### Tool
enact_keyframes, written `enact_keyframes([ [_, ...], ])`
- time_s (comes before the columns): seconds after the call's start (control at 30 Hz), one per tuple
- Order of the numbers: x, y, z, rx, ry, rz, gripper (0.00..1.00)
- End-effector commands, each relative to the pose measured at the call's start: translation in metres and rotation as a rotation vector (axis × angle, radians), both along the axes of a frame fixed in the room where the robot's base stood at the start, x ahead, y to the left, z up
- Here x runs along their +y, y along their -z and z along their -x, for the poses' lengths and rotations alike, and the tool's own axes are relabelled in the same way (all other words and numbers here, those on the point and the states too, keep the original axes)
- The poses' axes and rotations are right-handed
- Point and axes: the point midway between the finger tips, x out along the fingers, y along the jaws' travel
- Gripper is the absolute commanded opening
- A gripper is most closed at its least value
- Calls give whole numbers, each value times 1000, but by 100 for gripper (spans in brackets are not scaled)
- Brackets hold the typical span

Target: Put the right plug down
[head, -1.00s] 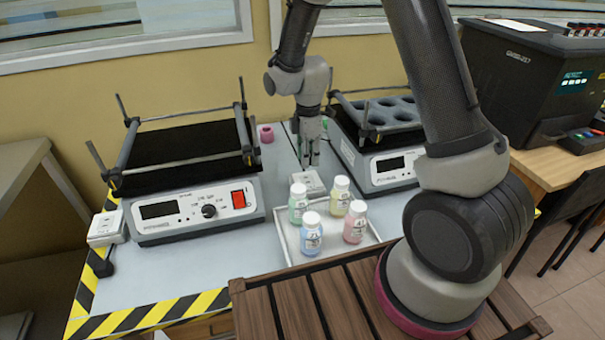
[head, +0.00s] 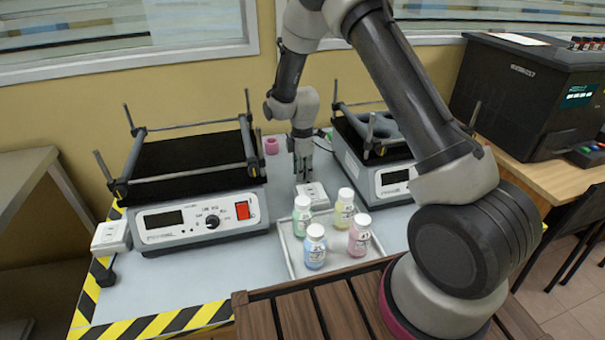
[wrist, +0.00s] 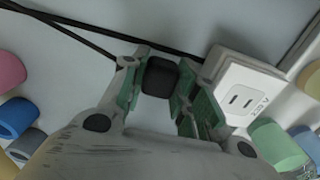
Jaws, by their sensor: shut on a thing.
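The right plug (wrist: 160,77) is a small black block in the wrist view, between the green-padded fingers of my gripper (wrist: 158,85). My gripper is shut on it. The right socket (wrist: 245,92) is a white box with two slots beside the gripper, and the plug is apart from it. In the head view my gripper (head: 303,178) points down just behind and left of this socket (head: 313,194), close over the table; the plug cannot be made out there. Whether the plug touches the table is unclear.
A tray (head: 287,246) with several capped bottles stands in front of the socket. A left shaker (head: 200,220) and a right shaker (head: 384,185) flank the gripper. A pink ring (head: 271,146) lies behind. Dark cables (wrist: 95,32) cross the table near the plug.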

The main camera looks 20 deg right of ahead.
Motion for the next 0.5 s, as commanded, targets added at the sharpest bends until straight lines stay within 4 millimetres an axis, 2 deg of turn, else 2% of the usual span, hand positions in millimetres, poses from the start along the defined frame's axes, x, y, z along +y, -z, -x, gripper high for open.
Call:
enact_keyframes([
  [0.1, 0, 10, 0, 0, 0, 0, 0],
  [0.5, 0, 16, 0, 0, 0, 0, 0],
])
